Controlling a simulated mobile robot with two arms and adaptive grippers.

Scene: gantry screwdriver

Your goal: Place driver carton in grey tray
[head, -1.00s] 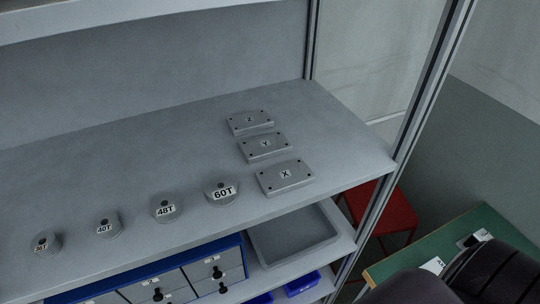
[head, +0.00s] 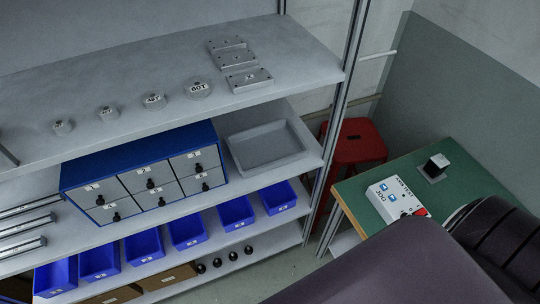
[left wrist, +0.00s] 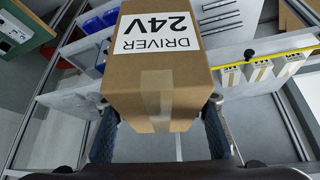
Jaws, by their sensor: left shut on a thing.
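The driver carton (left wrist: 158,85) is a brown cardboard box with a white label reading DRIVER 24V, upside down in the left wrist view. My left gripper (left wrist: 160,132) is shut on it, with one dark finger on each side of its near end. The carton does not show in the head view. The grey tray (head: 266,149) is shallow and empty on the middle shelf in the head view, right of the blue drawer cabinet. My right gripper is not in view.
The blue drawer cabinet (head: 146,178) stands close left of the tray. The upper shelf (head: 120,80) holds round weights and flat plates above. A rack post (head: 335,130) rises right of the tray. Blue bins (head: 236,212) sit below. A green table (head: 465,185) and red stool (head: 356,142) are right.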

